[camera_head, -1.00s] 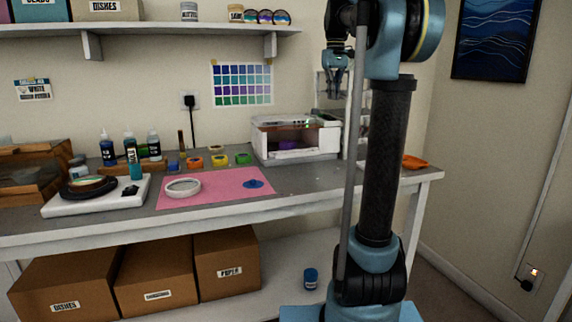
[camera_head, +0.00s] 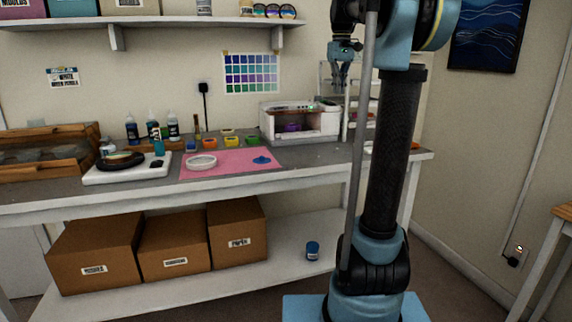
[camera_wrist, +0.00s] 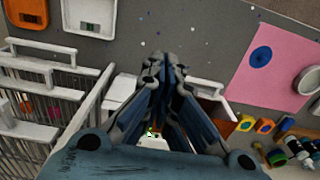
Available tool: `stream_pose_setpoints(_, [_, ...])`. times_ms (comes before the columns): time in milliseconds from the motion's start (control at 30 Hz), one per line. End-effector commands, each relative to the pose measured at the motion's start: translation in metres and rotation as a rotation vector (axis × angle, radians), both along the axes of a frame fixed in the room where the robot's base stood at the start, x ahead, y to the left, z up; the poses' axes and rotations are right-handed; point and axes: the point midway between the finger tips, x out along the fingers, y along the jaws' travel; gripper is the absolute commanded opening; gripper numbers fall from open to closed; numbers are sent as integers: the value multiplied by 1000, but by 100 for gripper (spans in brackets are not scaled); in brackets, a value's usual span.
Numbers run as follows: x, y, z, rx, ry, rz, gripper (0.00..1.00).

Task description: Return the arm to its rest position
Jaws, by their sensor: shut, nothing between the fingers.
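My gripper (camera_head: 341,72) hangs in the air above the right part of the workbench, fingers pointing down, in front of the wall. In the wrist view my gripper (camera_wrist: 160,88) shows its blue fingers close together with nothing between them. The rest of my arm stands upright at the right of the head view and hides part of the bench's right end. The bench (camera_head: 330,153) lies behind and below my gripper.
A white box-shaped device (camera_head: 283,124) and a white rack (camera_wrist: 35,112) stand beneath my gripper. A pink mat (camera_head: 235,160) holds a white ring-shaped dish (camera_head: 201,163). A shelf (camera_head: 165,22) runs above.

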Motion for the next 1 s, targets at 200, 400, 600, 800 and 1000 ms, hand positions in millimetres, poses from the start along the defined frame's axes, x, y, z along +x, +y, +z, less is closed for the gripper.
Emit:
stream_pose_setpoints(200, [-24,-3,-15,0,-14,-22,0])
stream_pose_setpoints(400, [-53,-3,-38,0,-29,-45,0])
stream_pose_setpoints(600, [-102,-1,-81,2,-55,-81,0])
stream_pose_setpoints(800, [-154,0,-135,5,-84,-121,0])
stream_pose_setpoints(1000, [-205,1,-194,8,-111,-161,0])
